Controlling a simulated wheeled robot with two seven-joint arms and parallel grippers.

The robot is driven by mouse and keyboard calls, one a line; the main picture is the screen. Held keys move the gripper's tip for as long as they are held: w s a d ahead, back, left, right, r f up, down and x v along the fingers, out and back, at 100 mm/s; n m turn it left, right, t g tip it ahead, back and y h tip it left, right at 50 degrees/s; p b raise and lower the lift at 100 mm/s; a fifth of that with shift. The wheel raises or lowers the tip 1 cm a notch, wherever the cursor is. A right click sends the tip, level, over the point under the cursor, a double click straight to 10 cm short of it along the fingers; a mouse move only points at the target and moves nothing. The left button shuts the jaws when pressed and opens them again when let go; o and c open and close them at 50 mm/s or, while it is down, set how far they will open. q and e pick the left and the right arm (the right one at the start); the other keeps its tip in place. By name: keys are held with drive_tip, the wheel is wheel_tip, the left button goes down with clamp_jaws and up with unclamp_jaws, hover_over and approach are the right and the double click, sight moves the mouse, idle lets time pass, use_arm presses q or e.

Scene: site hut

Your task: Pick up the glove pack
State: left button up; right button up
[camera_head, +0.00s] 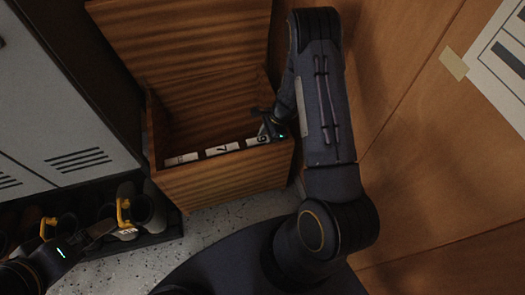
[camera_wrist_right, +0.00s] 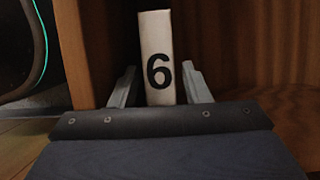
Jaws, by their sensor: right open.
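Several white numbered packs stand in a row along the front inside of an open wooden box (camera_head: 225,182). One is marked 7 (camera_head: 222,149); another, at the right end (camera_head: 257,141), is partly covered by my right gripper (camera_head: 270,128). In the right wrist view a white upright pack marked 6 (camera_wrist_right: 157,60) stands between the two open fingers of my right gripper (camera_wrist_right: 158,88), with a gap on each side. I cannot tell from the label which pack holds gloves. My left gripper (camera_head: 100,232) is at the lower left, away from the box; its jaw opening is unclear.
The box's wooden lid (camera_head: 180,40) stands raised at the back. A grey locker (camera_head: 60,110) is on the left, above a low dark rack (camera_head: 155,222) of boots. A wooden wall (camera_head: 430,170) is close on the right. Speckled floor shows in front of the box.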

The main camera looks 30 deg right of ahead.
drive_tip(key=shift+f, duration=0.2)
idle(0.3)
clamp_jaws()
